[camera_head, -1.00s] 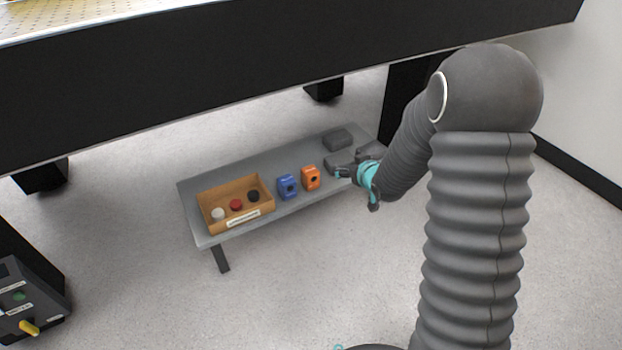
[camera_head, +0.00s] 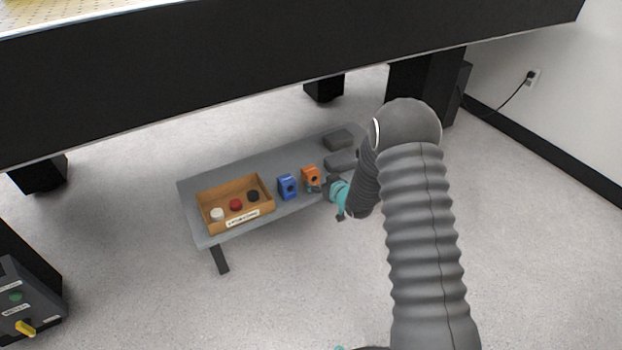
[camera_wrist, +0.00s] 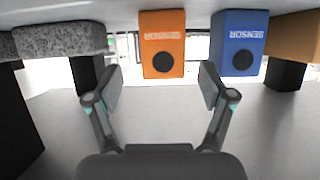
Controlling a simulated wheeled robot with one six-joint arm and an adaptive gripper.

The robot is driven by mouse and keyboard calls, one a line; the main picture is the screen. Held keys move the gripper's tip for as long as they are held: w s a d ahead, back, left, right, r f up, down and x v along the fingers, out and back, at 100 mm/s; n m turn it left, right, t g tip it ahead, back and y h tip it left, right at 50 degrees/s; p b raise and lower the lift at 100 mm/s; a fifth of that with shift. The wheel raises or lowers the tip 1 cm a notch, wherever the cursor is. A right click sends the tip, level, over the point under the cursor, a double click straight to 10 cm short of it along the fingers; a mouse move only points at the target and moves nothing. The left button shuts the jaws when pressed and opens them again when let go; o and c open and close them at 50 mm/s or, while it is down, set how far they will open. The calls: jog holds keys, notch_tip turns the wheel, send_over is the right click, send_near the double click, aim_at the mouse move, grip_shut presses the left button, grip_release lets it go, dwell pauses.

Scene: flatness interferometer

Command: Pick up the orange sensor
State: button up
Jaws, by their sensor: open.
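The orange sensor (camera_head: 310,175) stands on the low grey table (camera_head: 228,237), just right of the blue sensor (camera_head: 287,187). In the wrist view, which looks upside down, the orange sensor (camera_wrist: 162,45) shows its black round lens and label between and beyond my fingertips. My gripper (camera_wrist: 160,82) is open and empty, with one finger on each side of the orange sensor's line.
A wooden box (camera_head: 265,184) with white, red and black round pieces sits at the table's left. Two grey blocks (camera_head: 338,138) (camera_head: 340,162) lie at the right. The large black-sided table (camera_head: 250,80) overhangs behind and above. The floor in front is clear.

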aim_at(314, 178)
jog(key=shift+x, duration=3)
jog(key=shift+s+a, duration=0.1)
jog(key=c, duration=1.4)
